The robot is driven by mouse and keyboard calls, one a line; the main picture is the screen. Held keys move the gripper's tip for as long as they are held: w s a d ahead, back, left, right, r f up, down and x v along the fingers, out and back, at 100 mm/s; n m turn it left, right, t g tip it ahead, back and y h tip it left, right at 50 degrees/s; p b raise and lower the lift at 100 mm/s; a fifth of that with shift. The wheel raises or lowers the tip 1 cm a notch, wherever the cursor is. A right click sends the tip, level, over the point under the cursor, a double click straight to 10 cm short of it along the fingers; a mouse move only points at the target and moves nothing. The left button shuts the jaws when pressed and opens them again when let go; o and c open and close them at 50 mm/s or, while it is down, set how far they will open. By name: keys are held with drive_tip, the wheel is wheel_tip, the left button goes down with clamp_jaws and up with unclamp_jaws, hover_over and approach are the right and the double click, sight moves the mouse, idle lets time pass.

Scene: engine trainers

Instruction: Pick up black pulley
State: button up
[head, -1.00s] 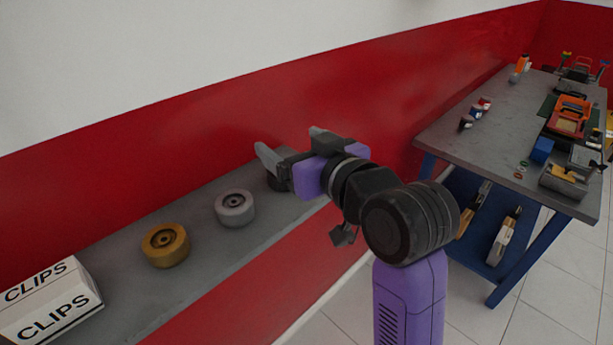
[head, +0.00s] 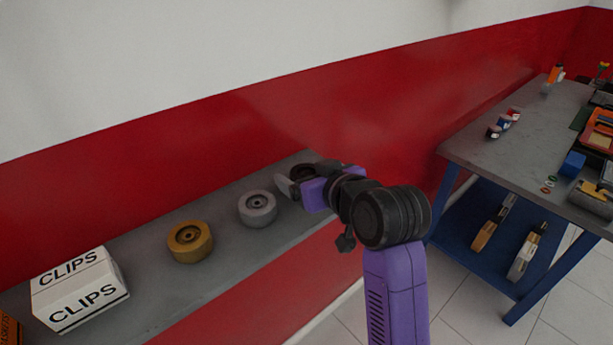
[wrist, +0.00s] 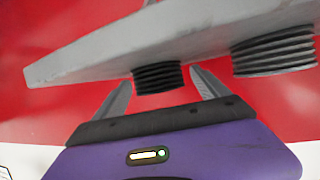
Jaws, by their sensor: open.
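The black pulley (head: 301,170) stands at the far right end of the grey wall shelf, partly hidden behind my gripper in the head view. My gripper (head: 303,180) is open at this pulley. In the wrist view, the shelf appears upside down and the dark ribbed pulley (wrist: 157,78) shows between the two spread fingers of my gripper (wrist: 160,74). The fingers appear on either side of it; I cannot tell whether they touch it.
A silver pulley (head: 257,208) stands close left of the black one on the shelf (head: 150,285). Further left are a gold pulley (head: 190,242) and a white CLIPS box (head: 80,288). The red wall (head: 200,135) rises behind. A blue-legged workbench (head: 470,140) stands right.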

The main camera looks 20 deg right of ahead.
drive_tip(key=shift+w, duration=0.1)
clamp_jaws()
idle(0.3)
drive_tip(key=shift+r, duration=0.1)
